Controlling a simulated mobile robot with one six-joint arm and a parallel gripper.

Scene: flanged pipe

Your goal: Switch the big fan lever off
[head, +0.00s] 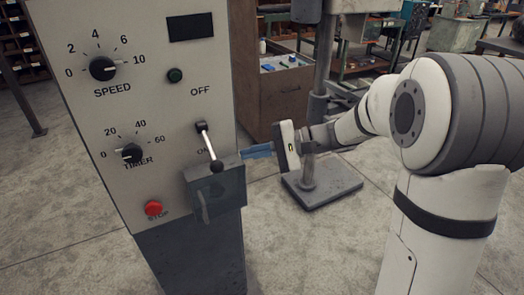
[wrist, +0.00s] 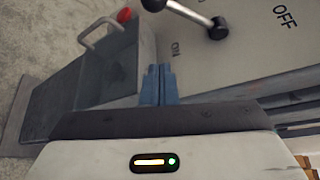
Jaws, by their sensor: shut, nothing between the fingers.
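The lever also shows at the top of the wrist view (wrist: 188,14). My gripper (head: 246,154) is shut and empty, its blue fingers right of the lever and apart from it. Its fingertips show in the wrist view (wrist: 158,72).
The panel carries a SPEED dial (head: 103,68), a TIMER dial (head: 131,152), a green button (head: 175,75) and a red STOP button (head: 153,208). The grey box (head: 217,192) juts out below the lever. A stand base (head: 322,190) and brown cabinet (head: 272,95) are behind.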

